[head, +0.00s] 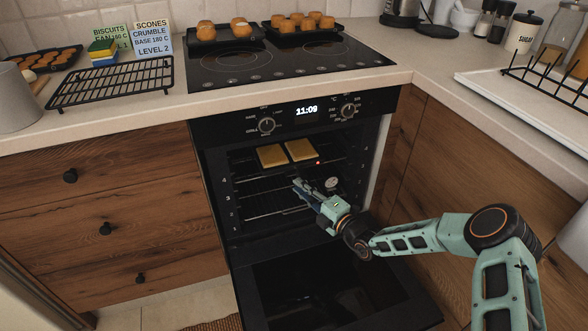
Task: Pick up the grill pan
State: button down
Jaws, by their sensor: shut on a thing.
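The oven (300,115) stands open with its door (325,285) folded down. Inside, two flat tan slabs (286,153) lie side by side on a dark, flat support near the top. This looks like the grill pan (262,169), though its outline blends into the dark oven. My gripper (298,184) reaches into the oven opening from the right, just below and in front of the slabs. It is shut on what seems to be the front of the grill pan. The exact contact is small and partly hidden by the gripper.
Wire racks (265,205) fill the oven below. The hob (272,65) above carries two trays of buns (225,32). A black cooling rack (112,85) sits on the left counter. Wooden cabinets (405,165) close in on the right. Open space lies above the lowered door.

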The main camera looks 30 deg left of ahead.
jog(key=shift+r, duration=0.2)
jog(key=s+d+r+p, duration=0.7)
jog(key=s+d+r, duration=0.2)
jog(key=r, duration=0.3)
jog(key=shift+d+r, duration=0.4)
jog(key=shift+d, duration=0.5)
jog(key=c, duration=2.4)
grip_release()
grip_shut()
